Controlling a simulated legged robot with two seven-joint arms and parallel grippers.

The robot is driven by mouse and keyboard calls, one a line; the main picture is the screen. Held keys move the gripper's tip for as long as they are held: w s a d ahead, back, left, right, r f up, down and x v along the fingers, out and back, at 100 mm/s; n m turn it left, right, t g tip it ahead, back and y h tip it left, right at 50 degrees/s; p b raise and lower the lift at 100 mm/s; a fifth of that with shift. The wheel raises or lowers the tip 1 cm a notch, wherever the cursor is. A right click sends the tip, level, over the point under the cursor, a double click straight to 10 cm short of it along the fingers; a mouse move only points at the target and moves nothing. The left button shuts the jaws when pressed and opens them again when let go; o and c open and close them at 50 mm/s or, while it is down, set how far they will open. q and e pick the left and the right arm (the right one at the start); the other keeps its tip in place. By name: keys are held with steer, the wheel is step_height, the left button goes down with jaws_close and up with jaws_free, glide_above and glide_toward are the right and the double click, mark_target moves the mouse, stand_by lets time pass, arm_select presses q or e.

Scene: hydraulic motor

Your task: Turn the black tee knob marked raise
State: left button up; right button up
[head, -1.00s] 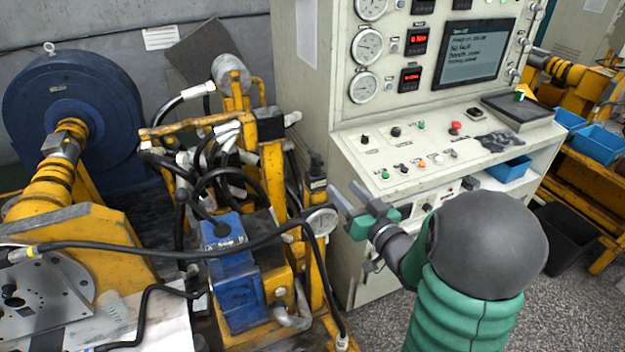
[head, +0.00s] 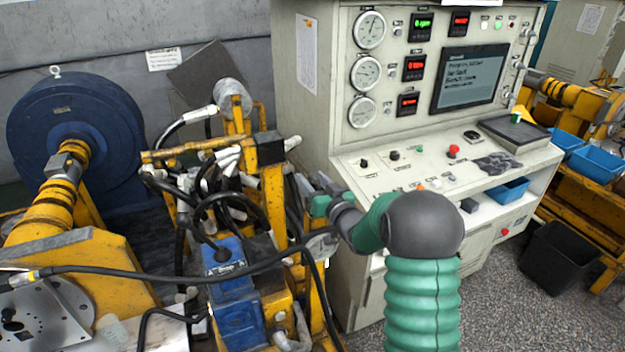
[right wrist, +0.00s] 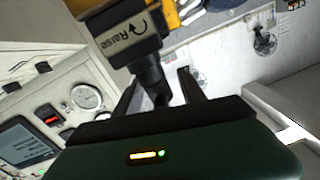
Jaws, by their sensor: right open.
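My left gripper is not in view.
The grey control cabinet (head: 345,165) with gauges and a screen stands close on the right. Black hoses (head: 130,270) and yellow frames crowd the left. A blue motor box (head: 232,285) stands just left of my gripper. Open floor (head: 500,305) lies at right.

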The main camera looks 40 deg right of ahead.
steer(key=shift+c, duration=0.3)
jaws_close()
steer(key=m+g+h+b, duration=0.1)
steer(key=m+h+b, duration=0.1)
steer(key=h+b, duration=0.1)
steer(key=shift+f+b, duration=0.15)
steer(key=shift+b, duration=0.2)
steer(key=shift+s+d+m+g+h, duration=0.15)
steer(key=shift+m+g+h, duration=0.15)
steer(key=shift+m+h, duration=0.3)
steer(key=shift+r, duration=0.2)
steer(key=shift+d, duration=0.1)
steer(key=shift+o, duration=0.3)
jaws_free()
steer(key=shift+s, duration=0.1)
